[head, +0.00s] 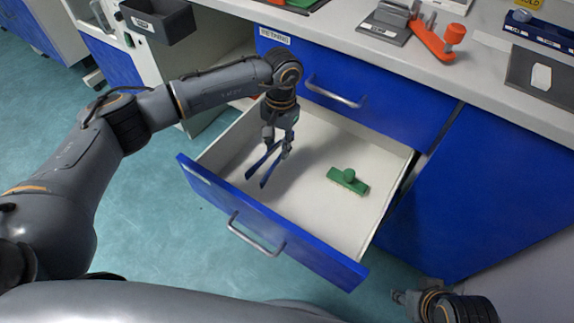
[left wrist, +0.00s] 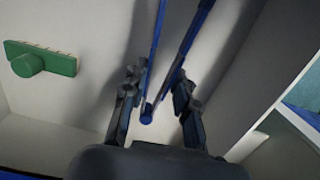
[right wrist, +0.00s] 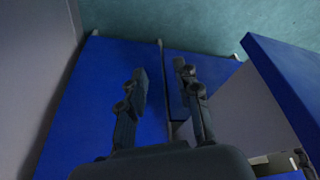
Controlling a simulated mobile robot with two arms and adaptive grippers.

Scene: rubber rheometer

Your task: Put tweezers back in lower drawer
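The blue tweezers (head: 262,166) are held over the pulled-out lower drawer (head: 310,255), with their spread legs pointing down and to the left in the head view. My left gripper (head: 279,143) has its fingers closed on both sides of the tweezers. In the left wrist view the tweezers (left wrist: 150,75) run between the fingertips (left wrist: 160,75). I cannot tell whether their ends touch the drawer floor. My right gripper (right wrist: 162,75) is open and empty, low in front of blue cabinet fronts; its arm shows at the bottom right of the head view.
A green brush-like block with a knob (head: 348,181) lies in the drawer's right half. It also shows in the left wrist view (left wrist: 40,60). A closed blue upper drawer (head: 350,90) and the white worktop (head: 470,85) lie above. The drawer floor is otherwise clear.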

